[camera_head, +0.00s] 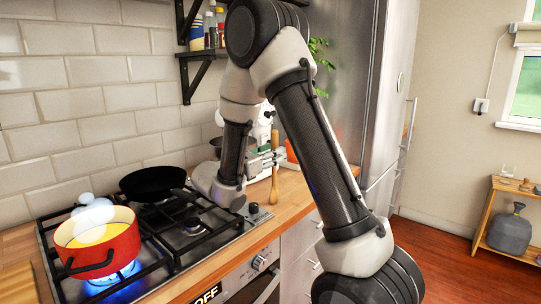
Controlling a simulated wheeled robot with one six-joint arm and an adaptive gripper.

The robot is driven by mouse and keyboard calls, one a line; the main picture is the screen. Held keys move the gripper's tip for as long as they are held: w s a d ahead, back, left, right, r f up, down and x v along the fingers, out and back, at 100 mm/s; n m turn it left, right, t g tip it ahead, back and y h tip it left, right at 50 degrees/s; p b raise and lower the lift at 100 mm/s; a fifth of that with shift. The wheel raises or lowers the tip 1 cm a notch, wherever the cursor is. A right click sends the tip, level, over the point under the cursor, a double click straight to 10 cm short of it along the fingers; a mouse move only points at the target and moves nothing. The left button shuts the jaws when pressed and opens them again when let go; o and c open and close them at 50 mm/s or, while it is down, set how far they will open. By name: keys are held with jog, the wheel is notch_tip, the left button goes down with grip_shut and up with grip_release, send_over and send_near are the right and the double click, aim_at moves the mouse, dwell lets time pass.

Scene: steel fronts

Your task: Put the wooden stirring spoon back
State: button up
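The wooden stirring spoon (274,170) is a slim, light-brown piece standing upright over the counter, right of the stove. Its wider end is at the bottom. My arm reaches down over the stove, and my gripper (263,164) points right from the wrist to the spoon's shaft. It appears shut on the spoon, though the fingers are small and partly lost against the white things behind. I cannot tell whether the spoon's lower end touches the counter. No spoon holder can be made out.
A red pot (98,245) with yellow contents sits over a lit blue flame at front left. A black pan (153,183) is on the back burner. A wooden counter (290,196) runs right to a steel fridge (345,85). Shelves with jars hang above.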

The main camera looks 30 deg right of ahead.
jog(key=v, duration=1.2)
jog(key=s+d+r+m+g+y, duration=0.3)
jog(key=s+d+m+g+y, duration=0.45)
jog(key=s+d+m, duration=0.65)
jog(key=s+a+m+t+y, duration=0.5)
jog(key=s+a+m+y, duration=0.3)
jog(key=s, duration=0.4)
jog(key=shift+s+t+y, duration=0.35)
jog(key=shift+s+y, duration=0.05)
jog(key=shift+y, duration=0.45)
